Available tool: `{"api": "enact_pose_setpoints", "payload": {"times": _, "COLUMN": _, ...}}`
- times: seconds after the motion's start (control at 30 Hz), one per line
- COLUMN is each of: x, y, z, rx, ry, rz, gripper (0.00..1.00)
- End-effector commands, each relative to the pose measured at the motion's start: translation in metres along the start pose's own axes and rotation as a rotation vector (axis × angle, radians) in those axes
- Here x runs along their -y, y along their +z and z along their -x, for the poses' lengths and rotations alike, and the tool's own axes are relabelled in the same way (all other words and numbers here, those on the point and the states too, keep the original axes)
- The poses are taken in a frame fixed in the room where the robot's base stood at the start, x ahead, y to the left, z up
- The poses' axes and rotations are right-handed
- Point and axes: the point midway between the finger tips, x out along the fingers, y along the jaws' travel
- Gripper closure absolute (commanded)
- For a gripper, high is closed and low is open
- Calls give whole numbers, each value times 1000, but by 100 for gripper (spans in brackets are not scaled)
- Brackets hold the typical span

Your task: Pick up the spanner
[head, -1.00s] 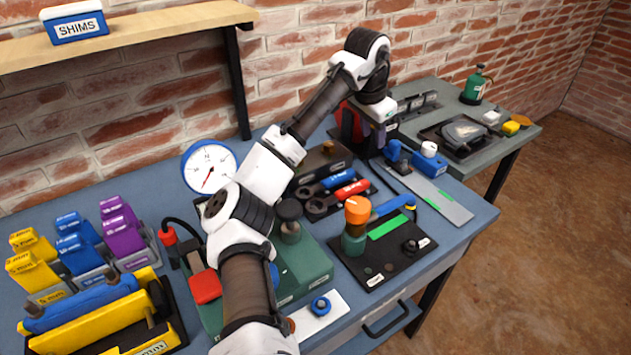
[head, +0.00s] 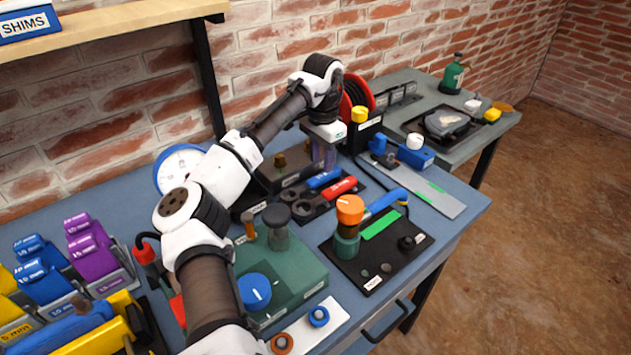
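Two spanner-like tools with dark ring ends lie side by side on a dark mat on the blue bench. One has a blue handle (head: 323,179) and the other a red handle (head: 339,188). Which one the task means is not clear. My arm reaches over the bench from the lower left, and my gripper (head: 322,158) points down just behind and above the blue handle. It looks apart from the red handle; contact with the blue handle cannot be told. The fingers are small and seen edge-on, so their opening is unclear.
A dark block (head: 285,170) stands left of my gripper, and a red reel (head: 357,91) behind it to the right. In front are a green box (head: 300,278) with a dark knob and a black panel (head: 405,255) with an orange knob. A round gauge (head: 176,168) stands left.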

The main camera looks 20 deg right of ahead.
Motion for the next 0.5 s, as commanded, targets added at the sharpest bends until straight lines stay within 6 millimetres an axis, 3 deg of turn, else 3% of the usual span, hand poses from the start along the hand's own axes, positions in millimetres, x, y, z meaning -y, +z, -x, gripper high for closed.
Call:
{"api": "enact_pose_setpoints", "payload": {"times": 0.3, "x": -1, "y": 2, "z": -42, "rx": 1, "ry": 0, "rz": 0, "gripper": 65}}
{"api": "enact_pose_setpoints", "payload": {"times": 0.5, "x": -1, "y": 2, "z": -47, "rx": 0, "ry": 0, "rz": -1, "gripper": 65}}
